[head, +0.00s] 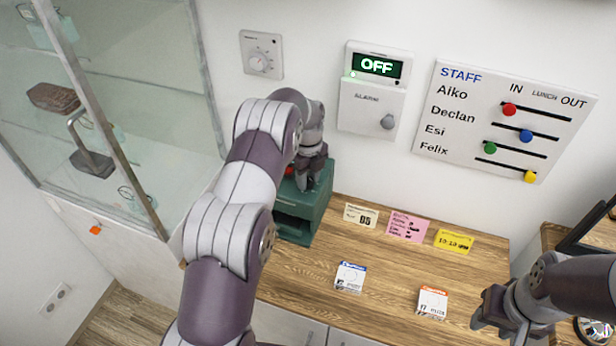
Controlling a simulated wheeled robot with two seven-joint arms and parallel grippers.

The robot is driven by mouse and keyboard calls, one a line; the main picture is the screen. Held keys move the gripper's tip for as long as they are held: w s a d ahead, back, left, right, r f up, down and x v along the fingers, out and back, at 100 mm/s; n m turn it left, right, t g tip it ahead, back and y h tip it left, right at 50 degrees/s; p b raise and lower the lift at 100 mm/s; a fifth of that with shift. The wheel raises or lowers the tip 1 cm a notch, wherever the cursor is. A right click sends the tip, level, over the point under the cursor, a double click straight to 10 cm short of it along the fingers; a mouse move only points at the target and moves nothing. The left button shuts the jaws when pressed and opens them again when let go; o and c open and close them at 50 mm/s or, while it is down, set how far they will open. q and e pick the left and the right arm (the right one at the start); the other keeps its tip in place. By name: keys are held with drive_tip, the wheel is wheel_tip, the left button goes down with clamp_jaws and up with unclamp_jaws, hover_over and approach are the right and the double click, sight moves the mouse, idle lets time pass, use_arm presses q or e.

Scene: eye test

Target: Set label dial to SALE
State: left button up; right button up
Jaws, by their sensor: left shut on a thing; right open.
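A dark green box-shaped device (322,206) with an open slot in its front stands at the back left of the wooden counter. A small red part (289,171) shows at its top left. My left gripper (308,183) points down onto the top of this device and is shut there. It appears to grip the label dial, but the fingers and wrist hide the dial. Its setting and any SALE mark cannot be read. My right gripper (491,315) is open and empty over the counter's front right.
Cards lie along the counter's back: white (361,215), pink (408,227), yellow (454,241). Two small boxes (350,277) (432,302) stand nearer. A glass cabinet (130,110) stands left.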

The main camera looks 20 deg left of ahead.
sight(308, 177)
use_arm(q)
drive_tip(key=shift+w+r, duration=0.1)
drive_tip(key=shift+r, duration=0.1)
drive_tip(key=o, duration=0.8)
drive_tip(key=shift+c, duration=0.2)
drive_tip(key=shift+f, duration=0.1)
drive_tip(key=shift+r, duration=0.2)
wheel_tip(308, 177, up, 5)
drive_tip(key=shift+f+p, duration=0.15)
drive_tip(key=shift+p, duration=0.65)
wheel_tip(308, 177, up, 8)
drive_tip(key=p, duration=0.6)
drive_tip(key=shift+f, duration=0.2)
